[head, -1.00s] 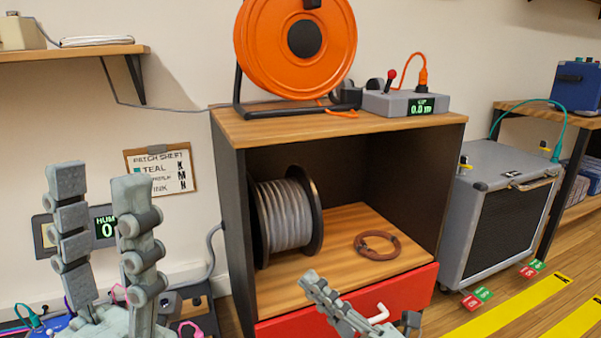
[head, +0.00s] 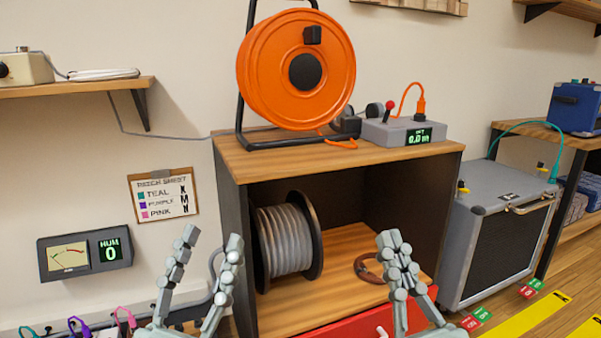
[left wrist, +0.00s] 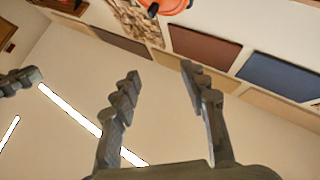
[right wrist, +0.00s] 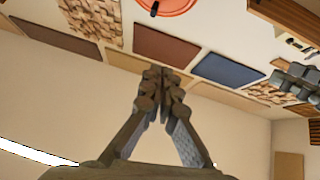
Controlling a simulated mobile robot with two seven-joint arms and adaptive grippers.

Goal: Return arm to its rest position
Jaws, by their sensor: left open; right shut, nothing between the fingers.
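My left gripper (head: 213,240) is upright at the lower left of the head view, its two fingers apart with nothing between them. It also shows open and empty in the left wrist view (left wrist: 160,75). My right gripper (head: 393,245) is upright in front of the cabinet, its fingertips together. In the right wrist view (right wrist: 162,75) its fingers meet with nothing held. Both wrist views look up towards the wall panels and ceiling. Neither gripper visibly holds anything.
A wooden cabinet (head: 340,157) holds a grey cable spool (head: 285,243) and a brown coil (head: 368,268); its red drawer (head: 345,328) is partly hidden. An orange reel (head: 270,85) stands on top. A grey amp (head: 497,235) is at right. A hum meter (head: 84,254) hangs at left.

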